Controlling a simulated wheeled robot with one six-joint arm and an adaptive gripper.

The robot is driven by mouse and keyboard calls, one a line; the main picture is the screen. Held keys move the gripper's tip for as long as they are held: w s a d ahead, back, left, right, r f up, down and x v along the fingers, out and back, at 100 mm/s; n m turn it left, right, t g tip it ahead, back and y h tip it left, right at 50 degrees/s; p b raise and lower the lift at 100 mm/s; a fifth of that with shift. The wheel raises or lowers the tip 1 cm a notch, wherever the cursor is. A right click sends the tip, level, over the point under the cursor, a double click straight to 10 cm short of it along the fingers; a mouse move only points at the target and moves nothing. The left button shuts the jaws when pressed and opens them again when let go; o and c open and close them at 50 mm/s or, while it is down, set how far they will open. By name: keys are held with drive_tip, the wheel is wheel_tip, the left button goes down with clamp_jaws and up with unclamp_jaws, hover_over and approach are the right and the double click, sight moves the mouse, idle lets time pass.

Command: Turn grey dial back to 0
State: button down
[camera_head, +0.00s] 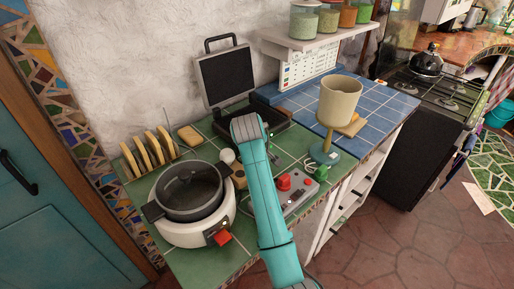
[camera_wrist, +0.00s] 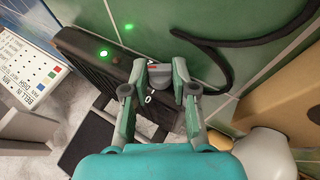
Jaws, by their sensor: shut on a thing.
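The grey dial (camera_wrist: 160,77) sits on the front of a dark grill (camera_wrist: 88,62). In the wrist view my gripper (camera_wrist: 161,72) has one finger on each side of the dial and is shut on it. A small red mark shows on the dial, and a small white mark lies just below it; I cannot read the setting. A green light (camera_wrist: 103,54) glows on the grill near the dial. In the head view the grill (camera_head: 226,76) stands with its lid up, and my arm hides the dial and my fingertips.
A white cooker with a dark pot (camera_head: 190,192) stands left of my arm, near a toast rack (camera_head: 152,153). A grey box with red buttons (camera_head: 296,187) and a beige-shaded lamp (camera_head: 339,100) are to the right. A black cable (camera_wrist: 215,50) curves beside the grill.

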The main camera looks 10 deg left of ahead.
drive_tip(key=shift+s+f+t+h, duration=0.1)
drive_tip(key=shift+t+h, duration=0.3)
drive_tip(key=shift+t, duration=0.1)
drive_tip(key=c, duration=0.9)
unclamp_jaws()
drive_tip(key=shift+a, duration=0.1)
drive_tip(key=shift+v, duration=4.05)
